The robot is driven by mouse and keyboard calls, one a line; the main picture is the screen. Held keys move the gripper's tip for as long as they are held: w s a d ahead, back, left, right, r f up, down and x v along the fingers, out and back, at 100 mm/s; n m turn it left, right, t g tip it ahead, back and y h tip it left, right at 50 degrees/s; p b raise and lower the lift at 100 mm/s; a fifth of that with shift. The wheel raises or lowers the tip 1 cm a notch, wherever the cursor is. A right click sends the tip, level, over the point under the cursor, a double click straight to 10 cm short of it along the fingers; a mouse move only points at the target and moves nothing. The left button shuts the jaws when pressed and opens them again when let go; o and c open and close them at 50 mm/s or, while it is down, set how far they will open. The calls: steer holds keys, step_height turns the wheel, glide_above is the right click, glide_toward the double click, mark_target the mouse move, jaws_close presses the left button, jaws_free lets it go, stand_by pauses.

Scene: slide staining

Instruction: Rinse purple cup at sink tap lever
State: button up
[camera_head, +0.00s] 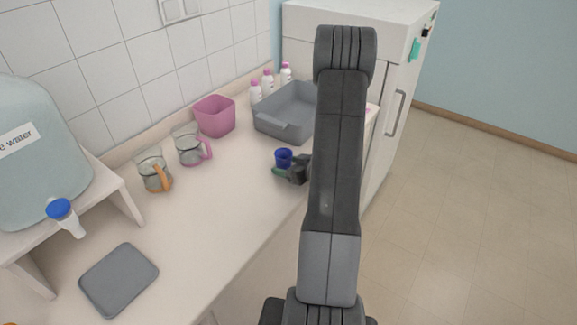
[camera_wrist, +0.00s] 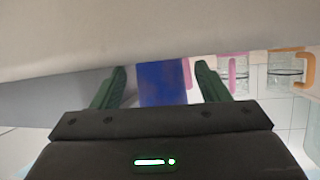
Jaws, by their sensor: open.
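A small cup (camera_head: 283,157), deep blue in colour, stands on the counter in front of the grey basin in the head view. It is the only cup of near-purple colour that I see. My gripper (camera_head: 284,170) is low over the counter at the cup. In the wrist view the cup (camera_wrist: 163,84) is between the two green fingers of my gripper (camera_wrist: 160,85), with gaps on both sides. The fingers are open and not closed on it.
The grey basin (camera_head: 270,124) and several white bottles (camera_head: 268,80) stand behind the cup. A pink tub (camera_head: 214,117) and two glass jugs (camera_head: 191,150) (camera_head: 151,174) stand left. A water container (camera_head: 40,165) with a blue-topped tap (camera_head: 62,212) and a grey mat (camera_head: 119,279) are further left.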

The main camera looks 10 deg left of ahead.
steer(key=shift+d+r, duration=0.1)
steer(key=shift+r, duration=0.1)
steer(key=b+v, duration=0.2)
steer(key=v, duration=1)
